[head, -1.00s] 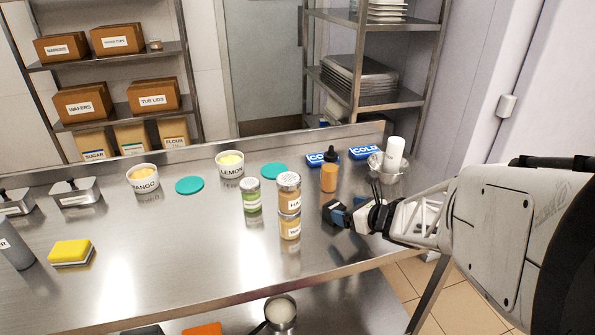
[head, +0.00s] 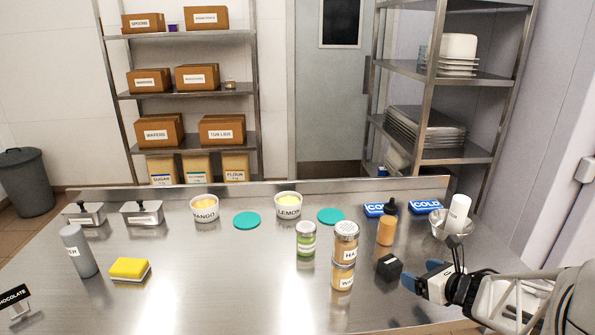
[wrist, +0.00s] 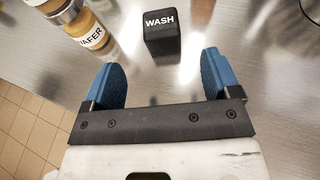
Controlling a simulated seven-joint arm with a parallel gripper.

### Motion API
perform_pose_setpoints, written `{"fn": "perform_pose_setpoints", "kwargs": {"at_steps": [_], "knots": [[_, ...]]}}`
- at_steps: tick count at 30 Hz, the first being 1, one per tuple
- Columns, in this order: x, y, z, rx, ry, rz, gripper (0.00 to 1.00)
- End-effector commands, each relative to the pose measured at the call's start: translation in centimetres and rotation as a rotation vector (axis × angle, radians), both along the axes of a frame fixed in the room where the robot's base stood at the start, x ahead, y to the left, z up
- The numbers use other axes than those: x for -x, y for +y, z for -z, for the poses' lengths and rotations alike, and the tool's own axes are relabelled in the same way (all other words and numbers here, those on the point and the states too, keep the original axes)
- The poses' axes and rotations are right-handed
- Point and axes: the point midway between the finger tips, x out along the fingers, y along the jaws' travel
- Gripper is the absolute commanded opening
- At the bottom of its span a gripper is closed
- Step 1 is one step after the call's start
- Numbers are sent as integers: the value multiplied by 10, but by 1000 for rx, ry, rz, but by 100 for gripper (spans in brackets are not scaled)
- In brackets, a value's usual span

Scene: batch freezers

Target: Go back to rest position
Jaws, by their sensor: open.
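My gripper (head: 424,284) is at the right front of the steel table (head: 215,295), low over its edge. In the wrist view my gripper (wrist: 165,78) shows two blue fingers spread apart with nothing between them. A small black block (head: 389,267) stands on the table just left of the fingertips. In the wrist view the black block (wrist: 162,38) reads "WASH" and stands beyond the fingers, apart from them.
Stacked jars (head: 344,258), a green-filled jar (head: 306,240) and an orange bottle (head: 386,231) stand close by. A metal bowl (head: 440,226) holds a white bottle (head: 457,213). Blue cold packs (head: 425,207) lie behind. The table's front middle is clear.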

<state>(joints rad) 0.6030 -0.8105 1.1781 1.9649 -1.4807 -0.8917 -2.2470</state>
Motion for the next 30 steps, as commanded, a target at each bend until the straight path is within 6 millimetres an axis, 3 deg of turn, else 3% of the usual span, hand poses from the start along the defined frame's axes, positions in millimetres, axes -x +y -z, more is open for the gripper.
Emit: {"fn": "perform_pose_setpoints", "kwargs": {"at_steps": [14,20,30], "knots": [[-5,2,-9,-36,16,55,83],[-14,1,-37,-177,62,252,83],[-10,4,-96,-656,158,773,83]]}}
